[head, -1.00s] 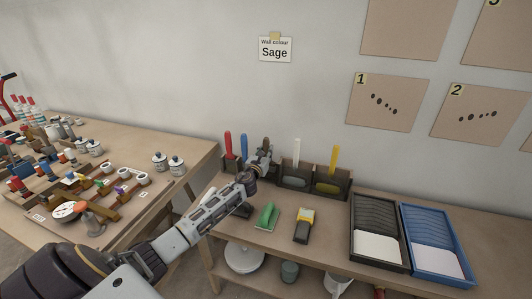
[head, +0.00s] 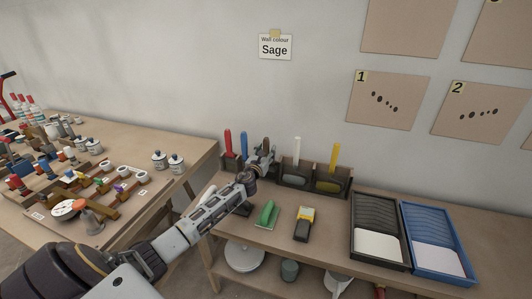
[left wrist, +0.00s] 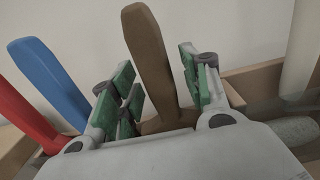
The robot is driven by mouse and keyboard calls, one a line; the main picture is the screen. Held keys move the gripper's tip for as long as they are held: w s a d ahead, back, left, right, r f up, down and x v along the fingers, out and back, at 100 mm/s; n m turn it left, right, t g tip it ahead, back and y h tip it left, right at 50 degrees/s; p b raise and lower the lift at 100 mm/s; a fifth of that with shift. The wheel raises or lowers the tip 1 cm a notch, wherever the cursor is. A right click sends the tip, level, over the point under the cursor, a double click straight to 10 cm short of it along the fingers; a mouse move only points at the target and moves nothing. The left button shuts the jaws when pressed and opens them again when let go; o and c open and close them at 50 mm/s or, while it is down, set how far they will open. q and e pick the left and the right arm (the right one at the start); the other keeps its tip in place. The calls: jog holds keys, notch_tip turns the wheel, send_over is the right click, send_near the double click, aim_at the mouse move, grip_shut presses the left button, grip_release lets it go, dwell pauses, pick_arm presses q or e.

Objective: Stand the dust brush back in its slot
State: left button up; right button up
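The dust brush, seen as a brown handle (head: 266,143), stands at the dark slotted rack (head: 296,186) on the right-hand bench. In the left wrist view the brown handle (left wrist: 150,60) rises between my green-padded fingers, tilted a little. My left gripper (head: 262,160) is at the rack around this handle. In the left wrist view the gripper (left wrist: 160,90) looks open, with a gap between the handle and the right-hand pad. The brush's lower end is hidden behind the gripper body, so I cannot tell how it sits in the slot. My right gripper is not in view.
Red (head: 228,142), blue (head: 244,145), white (head: 297,150) and yellow (head: 334,155) handles stand in the rack, close to my left gripper. A green-handled tool (head: 265,214), a yellow-black brush (head: 304,224) and black (head: 353,235) and blue (head: 407,235) trays lie on the bench.

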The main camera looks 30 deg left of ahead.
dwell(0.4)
pick_arm(q)
jog(key=v, duration=1.2)
dwell(0.6)
dwell(1.0)
